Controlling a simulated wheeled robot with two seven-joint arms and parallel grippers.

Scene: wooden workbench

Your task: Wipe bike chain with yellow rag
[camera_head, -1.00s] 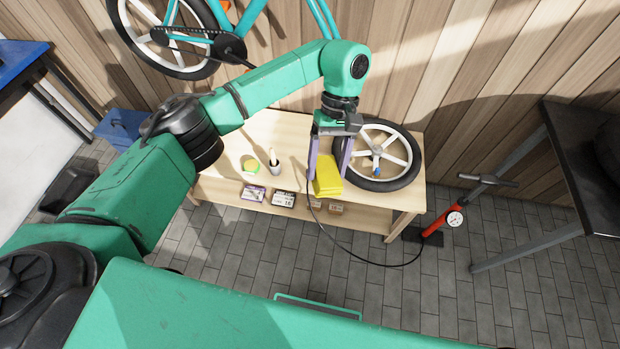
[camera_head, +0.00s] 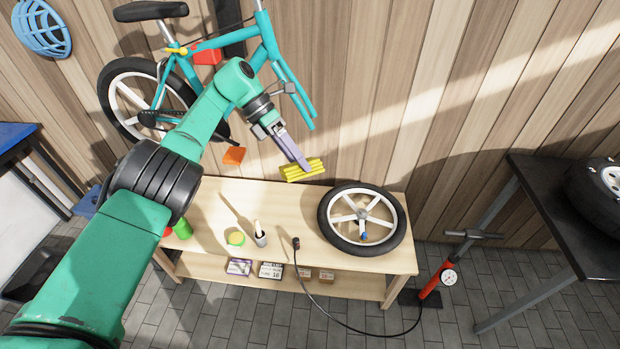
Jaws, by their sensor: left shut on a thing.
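The yellow rag (camera_head: 303,170) is held in the air above the back of the workbench, in front of the wooden wall. My left gripper (camera_head: 301,164) is shut on it. The teal bike (camera_head: 262,50) hangs at the wall, up and to the left of the rag. Its dark chain (camera_head: 165,116) runs by the rear wheel (camera_head: 130,100) and is partly hidden behind my left arm. The rag is apart from the chain, to its right. My right gripper is not in view.
A red floor pump (camera_head: 432,283) stands at right, beside a black table (camera_head: 545,200).

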